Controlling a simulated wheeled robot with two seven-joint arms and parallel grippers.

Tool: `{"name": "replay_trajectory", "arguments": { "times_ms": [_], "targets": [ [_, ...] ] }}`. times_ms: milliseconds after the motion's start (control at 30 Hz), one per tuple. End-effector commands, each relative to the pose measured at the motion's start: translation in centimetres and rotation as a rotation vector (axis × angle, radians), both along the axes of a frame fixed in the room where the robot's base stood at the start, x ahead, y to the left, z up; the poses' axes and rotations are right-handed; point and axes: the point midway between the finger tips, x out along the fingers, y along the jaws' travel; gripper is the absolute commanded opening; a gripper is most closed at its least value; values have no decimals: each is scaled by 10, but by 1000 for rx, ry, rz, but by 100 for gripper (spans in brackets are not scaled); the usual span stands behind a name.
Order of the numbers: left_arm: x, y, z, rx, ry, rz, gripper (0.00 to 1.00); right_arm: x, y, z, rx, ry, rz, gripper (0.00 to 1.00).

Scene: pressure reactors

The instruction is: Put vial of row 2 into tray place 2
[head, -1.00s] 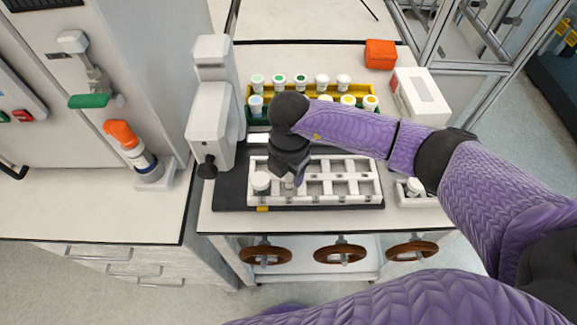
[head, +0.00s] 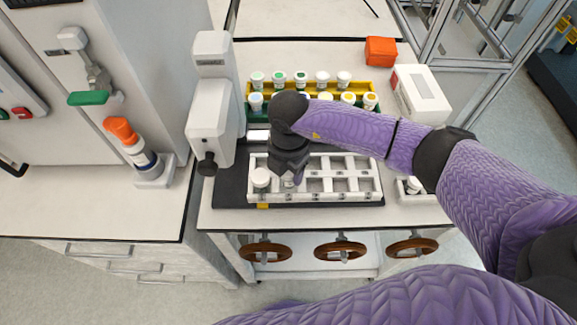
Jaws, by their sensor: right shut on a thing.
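The white tray (head: 352,194) with two rows of square places lies on a dark base on the bench. A white-capped vial (head: 261,178) stands in its front left place. My right gripper (head: 289,180) points down over the front row, just right of that vial. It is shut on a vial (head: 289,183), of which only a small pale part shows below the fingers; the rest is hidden. I cannot tell how deep it sits in the place. Behind, a yellow and green rack (head: 297,90) holds two rows of vials with green, white, blue and yellow tops. My left gripper is not in view.
A white device (head: 211,125) stands left of the tray. A white box (head: 420,95) and an orange box (head: 380,53) are at the right back. A small white holder (head: 416,197) with a vial is right of the tray. Brown handwheels (head: 340,252) hang below the bench edge.

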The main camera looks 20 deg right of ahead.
Motion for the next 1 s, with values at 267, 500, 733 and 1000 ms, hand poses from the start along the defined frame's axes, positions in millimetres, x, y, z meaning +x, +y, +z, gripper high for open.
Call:
{"name": "replay_trajectory", "arguments": {
  "times_ms": [267, 500, 733, 1000],
  "targets": [
    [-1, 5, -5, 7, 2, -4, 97, 0, 0, -8, 0, 0, 0, 0],
    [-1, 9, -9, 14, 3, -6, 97, 0, 0, -14, 0, 1, 0, 0],
    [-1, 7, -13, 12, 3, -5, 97, 0, 0, -20, 0, 1, 0, 0],
    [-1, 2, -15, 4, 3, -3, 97, 0, 0, -23, -1, 1, 0, 68]
  ]
}}
